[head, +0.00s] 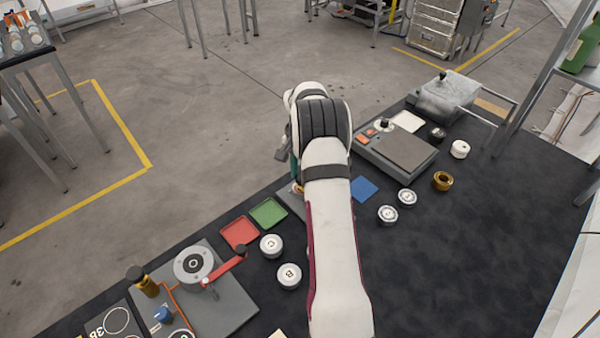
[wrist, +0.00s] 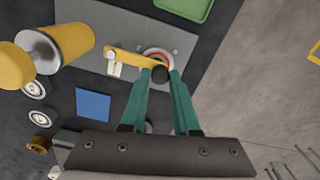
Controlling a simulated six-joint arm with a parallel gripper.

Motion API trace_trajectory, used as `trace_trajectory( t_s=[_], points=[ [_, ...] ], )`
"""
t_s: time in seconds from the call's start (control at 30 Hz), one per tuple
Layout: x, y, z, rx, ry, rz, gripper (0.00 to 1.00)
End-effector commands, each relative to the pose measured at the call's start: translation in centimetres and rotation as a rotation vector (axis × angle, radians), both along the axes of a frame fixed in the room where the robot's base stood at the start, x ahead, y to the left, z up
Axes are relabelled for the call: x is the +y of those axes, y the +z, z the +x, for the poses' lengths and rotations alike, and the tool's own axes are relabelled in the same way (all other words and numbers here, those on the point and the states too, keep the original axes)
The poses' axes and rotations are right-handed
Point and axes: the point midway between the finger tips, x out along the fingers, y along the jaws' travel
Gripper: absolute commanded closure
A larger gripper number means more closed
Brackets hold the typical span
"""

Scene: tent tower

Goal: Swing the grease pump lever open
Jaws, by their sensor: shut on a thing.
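A yellow lever (wrist: 130,59) with a dark knob (wrist: 160,74) lies across a grey plate (wrist: 113,30) in the wrist view. It reaches from a pale pivot at its left end to the knob, close to a round fitting with a red ring (wrist: 160,54). My gripper (wrist: 161,75) has its two green fingers on either side of the knob, shut on it. A large yellow cylinder (wrist: 70,43) with a metal collar stands left of the lever. In the head view my arm hides the lever and most of the plate.
A blue pad (head: 364,189) and several white round caps lie right of my arm. A red tray (head: 240,233), a green tray (head: 268,213) and another station with a red lever (head: 225,268) lie left. A grey box (head: 398,152) stands farther right.

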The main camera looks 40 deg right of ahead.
Motion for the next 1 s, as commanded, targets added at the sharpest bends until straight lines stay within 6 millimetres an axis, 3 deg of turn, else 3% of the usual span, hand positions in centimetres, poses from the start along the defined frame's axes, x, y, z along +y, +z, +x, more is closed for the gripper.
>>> trace_trajectory(
  t_s=[0.57, 1.0],
  points=[
    [-0.3, 0.1, 0.0, -0.001, -0.047, -0.001, 1.00],
    [-2.7, 0.1, -0.5, -0.001, -0.392, 0.000, 1.00]
  ],
)
